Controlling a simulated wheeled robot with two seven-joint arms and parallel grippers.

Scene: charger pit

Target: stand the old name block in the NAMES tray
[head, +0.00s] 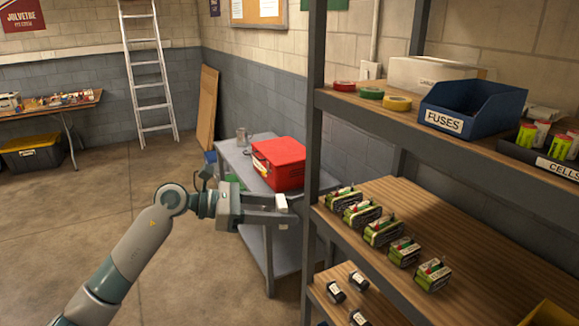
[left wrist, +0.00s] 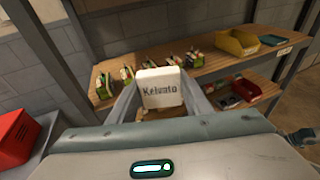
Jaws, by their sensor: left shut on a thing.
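In the left wrist view the block (left wrist: 160,84) faces the camera, upright, with dark lettering that seems to read "Kelvato". The fingers of my left gripper (left wrist: 162,104) are shut on its two sides, in the air and clear of any shelf. I can make out no tray marked NAMES in either view.
A shelf rack (head: 470,230) stands right, with a row of green battery packs (head: 383,232) on its middle board. Above are a blue FUSES bin (head: 470,106) and a CELLS tray (head: 555,160). A red toolbox (head: 280,163) sits on a grey cart (head: 231,158). Open floor lies left.

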